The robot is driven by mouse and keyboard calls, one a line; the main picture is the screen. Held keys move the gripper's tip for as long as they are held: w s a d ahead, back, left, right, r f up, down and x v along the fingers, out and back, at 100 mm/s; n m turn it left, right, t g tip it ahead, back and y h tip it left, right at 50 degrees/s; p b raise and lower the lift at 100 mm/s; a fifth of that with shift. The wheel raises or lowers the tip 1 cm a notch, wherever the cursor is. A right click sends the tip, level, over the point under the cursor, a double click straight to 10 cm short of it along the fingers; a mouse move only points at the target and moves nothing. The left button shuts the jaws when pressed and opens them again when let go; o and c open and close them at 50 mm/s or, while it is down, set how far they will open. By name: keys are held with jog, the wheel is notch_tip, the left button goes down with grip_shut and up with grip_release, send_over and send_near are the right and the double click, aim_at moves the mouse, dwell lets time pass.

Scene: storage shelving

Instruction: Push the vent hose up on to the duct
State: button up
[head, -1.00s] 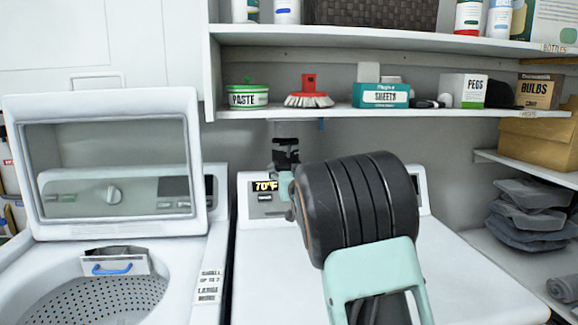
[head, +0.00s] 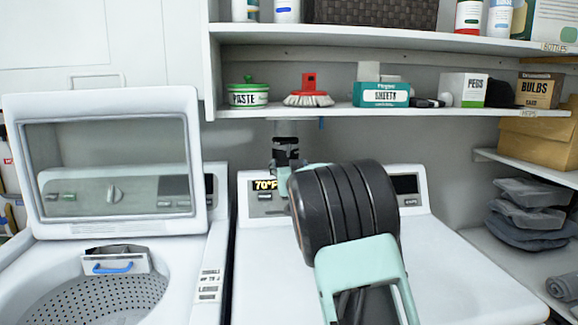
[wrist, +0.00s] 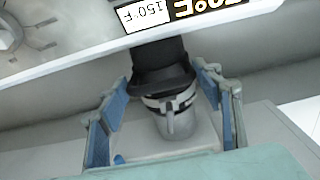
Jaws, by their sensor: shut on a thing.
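The black vent hose (wrist: 158,62) is between the two blue-padded fingers of my gripper (wrist: 165,92) in the wrist view, which shows the scene upside down. My gripper is shut on it. A metal clamp band (wrist: 184,98) circles the hose end. The grey duct (wrist: 178,128) lines up with that end; I cannot tell how far the hose overlaps it. In the head view the dark hose (head: 285,145) stands upright below the shelf, behind the dryer's panel. My arm hides much of the gripper there.
The lower shelf (head: 345,111) runs just above the hose, carrying a paste tub (head: 248,96), a red brush (head: 308,92) and boxes. The dryer's control panel (head: 410,190) is close in front. An open-lidded washer (head: 110,225) stands left. The dryer top is clear.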

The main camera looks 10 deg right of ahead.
aim_at(289, 155)
jog(key=shift+d, duration=0.1)
jog(key=shift+c, duration=1.1)
jog(key=shift+r, duration=1.8)
jog(key=o, duration=1.4)
jog(key=shift+f, duration=0.1)
jog(key=shift+s, duration=0.1)
jog(key=shift+s, duration=0.2)
jog(key=s, duration=1.1)
jog(key=shift+s, duration=0.2)
